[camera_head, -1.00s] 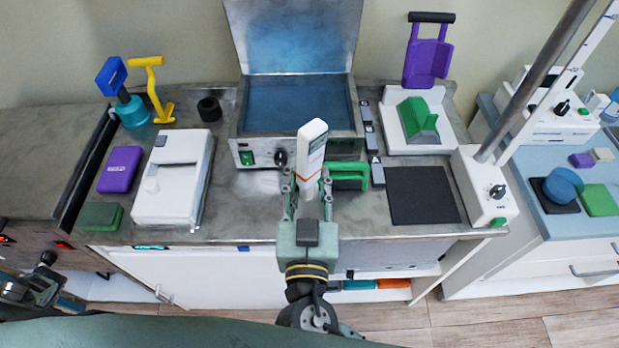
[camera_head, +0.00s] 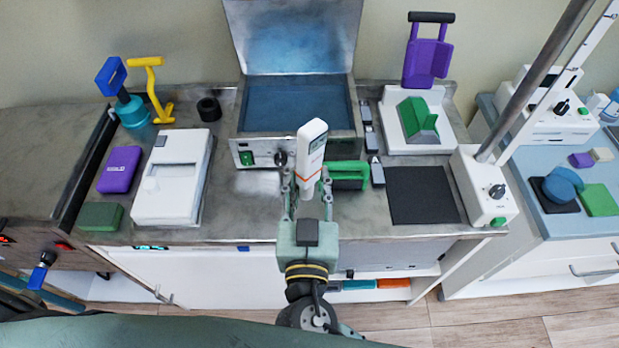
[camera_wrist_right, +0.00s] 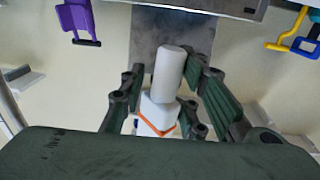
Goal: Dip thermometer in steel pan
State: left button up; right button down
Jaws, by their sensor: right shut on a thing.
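The white thermometer (camera_head: 311,150), with a small display and an orange band, stands upright in my right gripper (camera_head: 307,190), which is shut on it. In the right wrist view the thermometer (camera_wrist_right: 168,85) points away between the fingers of the right gripper (camera_wrist_right: 165,100). The steel pan (camera_head: 297,105) is an open-lidded bath at the back of the counter, with bluish liquid inside. In the head view the thermometer is in front of the pan and overlaps its front panel. My left gripper is not in view.
A green-handled object (camera_head: 348,172) is just right of my right gripper. A dark mat (camera_head: 422,195) lies further right. A white device (camera_head: 172,180) and a purple box (camera_head: 119,169) stand at left. The pan's raised lid (camera_head: 292,37) is behind it.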

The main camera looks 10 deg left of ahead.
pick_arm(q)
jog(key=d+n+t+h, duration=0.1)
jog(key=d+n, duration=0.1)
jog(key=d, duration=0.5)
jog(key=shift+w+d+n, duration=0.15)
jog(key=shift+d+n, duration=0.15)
pick_arm(e)
jog(key=s+d+m+h, duration=0.1)
jog(key=s+d, duration=0.3)
jog(key=d, duration=2.1)
jog(key=shift+s+d+f+m+h, duration=0.2)
jog(key=shift+d+m+h, duration=0.15)
jog(key=shift+h, duration=0.45)
jog(key=shift+w+r, duration=0.1)
